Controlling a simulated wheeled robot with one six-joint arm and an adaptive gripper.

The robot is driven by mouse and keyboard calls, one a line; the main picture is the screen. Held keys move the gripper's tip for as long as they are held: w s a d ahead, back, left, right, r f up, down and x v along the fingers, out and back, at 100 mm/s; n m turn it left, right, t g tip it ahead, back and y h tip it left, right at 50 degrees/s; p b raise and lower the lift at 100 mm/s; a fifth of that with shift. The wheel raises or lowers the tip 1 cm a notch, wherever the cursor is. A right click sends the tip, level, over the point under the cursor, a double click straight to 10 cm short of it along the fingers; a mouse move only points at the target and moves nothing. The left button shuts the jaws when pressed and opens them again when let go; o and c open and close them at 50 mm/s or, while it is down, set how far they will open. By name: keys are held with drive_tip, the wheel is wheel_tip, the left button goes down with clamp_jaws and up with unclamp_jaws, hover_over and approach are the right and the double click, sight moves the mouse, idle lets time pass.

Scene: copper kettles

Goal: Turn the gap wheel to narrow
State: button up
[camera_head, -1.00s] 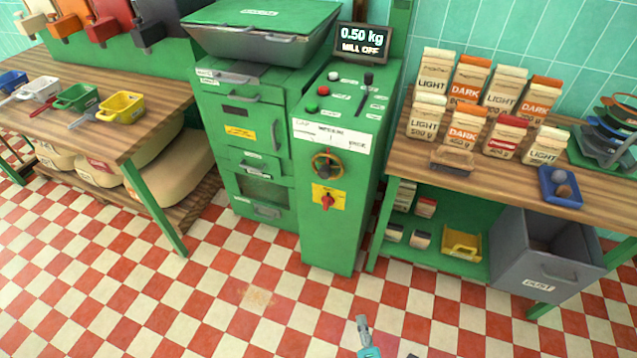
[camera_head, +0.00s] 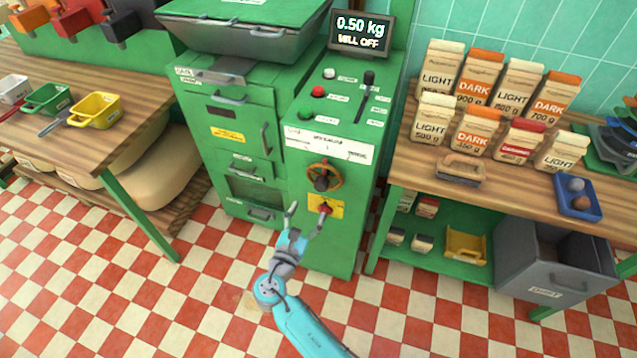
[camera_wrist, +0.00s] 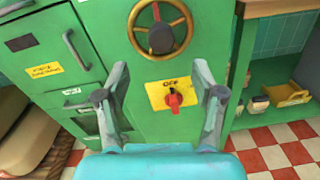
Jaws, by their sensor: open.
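The gap wheel (camera_head: 324,177) is an orange-brown ring with spokes and a dark hub on the front of the green mill cabinet (camera_head: 330,250). It also shows at the top of the wrist view (camera_wrist: 160,27). Below it is a red knob (camera_wrist: 174,101) on a yellow plate marked OFF. My gripper (camera_head: 305,213) is open and empty in front of the cabinet, below the wheel. In the wrist view its fingers (camera_wrist: 168,82) stand apart on either side of the yellow plate. A white scale label (camera_head: 330,143) lies above the wheel; its small print is unreadable.
A display (camera_head: 361,30) reads 0.50 kg, MILL OFF. Push buttons and a dark lever (camera_head: 369,80) are on the cabinet top. Checkered floor in front is free.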

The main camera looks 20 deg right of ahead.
sight(319, 188)
drive_tip(key=x, duration=1)
drive_tip(key=shift+d, duration=0.1)
clamp_jaws()
